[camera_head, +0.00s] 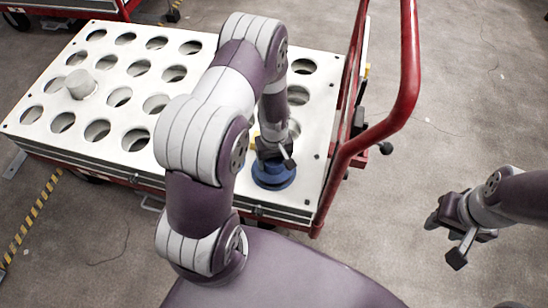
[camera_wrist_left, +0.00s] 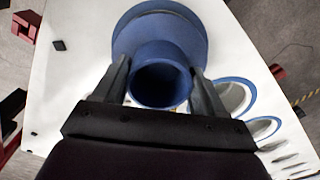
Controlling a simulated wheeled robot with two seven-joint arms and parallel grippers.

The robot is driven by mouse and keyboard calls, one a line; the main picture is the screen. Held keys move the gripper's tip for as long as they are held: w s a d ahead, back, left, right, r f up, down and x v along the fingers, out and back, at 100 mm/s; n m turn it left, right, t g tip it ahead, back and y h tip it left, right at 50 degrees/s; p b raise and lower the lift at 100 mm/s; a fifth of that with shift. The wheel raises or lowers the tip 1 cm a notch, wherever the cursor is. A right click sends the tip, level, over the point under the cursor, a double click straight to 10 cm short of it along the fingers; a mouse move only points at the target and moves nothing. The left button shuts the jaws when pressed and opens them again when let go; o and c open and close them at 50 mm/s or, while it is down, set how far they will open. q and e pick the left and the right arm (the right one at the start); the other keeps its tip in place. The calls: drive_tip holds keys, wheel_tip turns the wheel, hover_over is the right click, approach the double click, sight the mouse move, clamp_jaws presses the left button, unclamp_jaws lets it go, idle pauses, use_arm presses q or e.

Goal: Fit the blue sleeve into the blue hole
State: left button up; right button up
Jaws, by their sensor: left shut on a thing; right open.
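The blue sleeve (camera_head: 273,177) is at the near right corner of the white perforated board (camera_head: 205,170). In the left wrist view the sleeve (camera_wrist_left: 160,52) shows a narrow open tube and a wide round flange. My left gripper (camera_head: 273,157) has its fingers on both sides of the tube, shut on it. The flange hides the board below it, and I cannot tell whether it touches the board or sits in a hole. Blue-rimmed holes (camera_wrist_left: 251,98) show beside it in the left wrist view. My right gripper (camera_head: 445,238) is open and empty, away to the right.
The board lies on a red cart with a tall red handle (camera_head: 410,70) on its right side. A white cylinder (camera_head: 80,85) stands at a hole on the left. My left arm hides some holes. Bare floor (camera_head: 470,120) surrounds the right gripper.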

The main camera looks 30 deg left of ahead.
use_arm(q)
drive_tip(key=shift+f+b, duration=0.7)
drive_tip(key=shift+f, duration=0.6)
drive_tip(key=o, duration=1.3)
wheel_tip(320, 180, up, 13)
drive_tip(key=p, duration=0.4)
drive_tip(key=shift+f+p, duration=0.1)
drive_tip(key=shift+p, duration=0.3)
